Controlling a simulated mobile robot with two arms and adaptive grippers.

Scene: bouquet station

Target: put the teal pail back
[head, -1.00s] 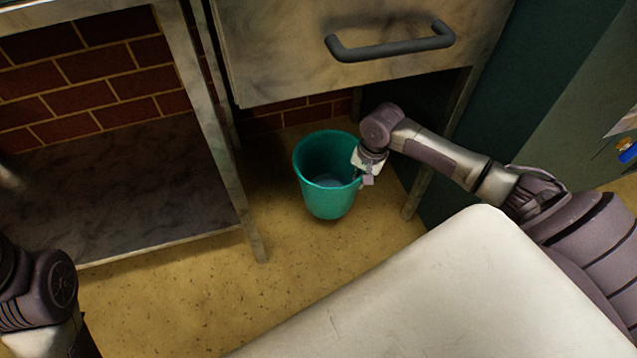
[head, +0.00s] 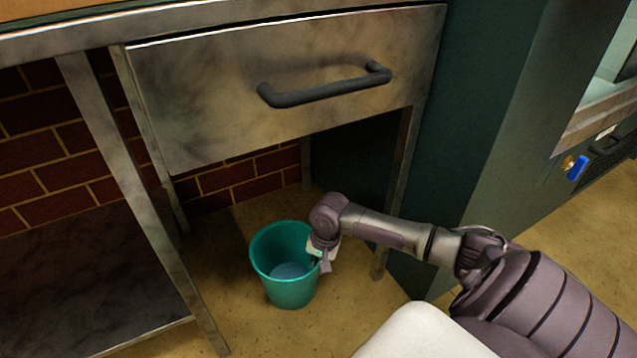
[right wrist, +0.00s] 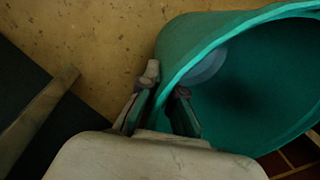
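The teal pail (head: 292,291) is upright under the drawer unit, at or just above the speckled floor; I cannot tell whether it touches. Its open top faces up, and something pale shows at its bottom. My right gripper (head: 322,262) is at the pail's right rim. In the right wrist view the gripper (right wrist: 162,100) has one finger outside and one inside the wall of the pail (right wrist: 205,45), with the rim between them. The fingers look closed on the rim. My left gripper is out of view.
A metal drawer (head: 270,95) with a dark bar handle (head: 325,86) hangs above the pail. Metal legs stand on both sides, with a low shelf (head: 90,270) at left. A dark green cabinet (head: 480,130) stands at right. Open floor (head: 560,270) shows at right.

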